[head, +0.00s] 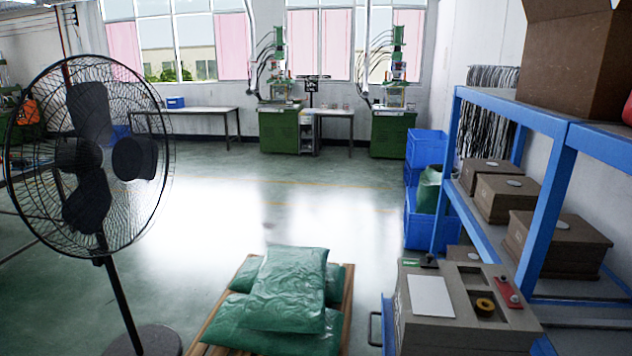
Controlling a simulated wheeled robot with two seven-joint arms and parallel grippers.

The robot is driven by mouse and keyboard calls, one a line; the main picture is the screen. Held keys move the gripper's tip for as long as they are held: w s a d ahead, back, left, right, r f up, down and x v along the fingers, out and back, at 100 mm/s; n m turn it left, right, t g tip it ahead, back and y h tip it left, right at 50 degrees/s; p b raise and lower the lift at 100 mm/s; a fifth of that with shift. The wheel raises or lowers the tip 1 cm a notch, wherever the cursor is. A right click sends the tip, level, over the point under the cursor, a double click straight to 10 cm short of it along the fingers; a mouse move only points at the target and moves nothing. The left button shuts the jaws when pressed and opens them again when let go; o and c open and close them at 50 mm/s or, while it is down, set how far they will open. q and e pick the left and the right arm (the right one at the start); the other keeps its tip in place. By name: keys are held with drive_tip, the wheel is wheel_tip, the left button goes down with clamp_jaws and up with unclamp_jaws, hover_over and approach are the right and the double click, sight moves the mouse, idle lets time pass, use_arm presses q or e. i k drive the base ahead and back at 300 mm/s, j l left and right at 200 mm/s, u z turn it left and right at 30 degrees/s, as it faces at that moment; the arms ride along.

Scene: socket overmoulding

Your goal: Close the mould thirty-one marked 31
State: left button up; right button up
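No mould marked 31 can be made out; no number is readable. Several brown-grey blocks with pale oval labels stand on the blue shelf at the right: a near one (560,243), a middle one (507,197) and a far one (486,176). I cannot tell whether they are moulds. Two green moulding machines stand by the far windows, a left one (280,130) and a right one (393,133), too small to show any mould in detail. Neither of my grippers is in view.
A black fan (120,290) stands at the left. Green sacks (285,290) lie on a wooden pallet (212,325) ahead. A grey box-like unit (462,330) is close at right, beside the blue rack (545,215) and blue crates (425,150). The middle floor (230,205) is clear.

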sight(431, 311)
drive_tip(key=i+j+z, duration=0.1)
drive_tip(key=j+z, duration=0.2)
drive_tip(key=z, duration=0.15)
drive_tip(key=j+z, duration=0.3)
drive_tip(key=z, duration=0.2)
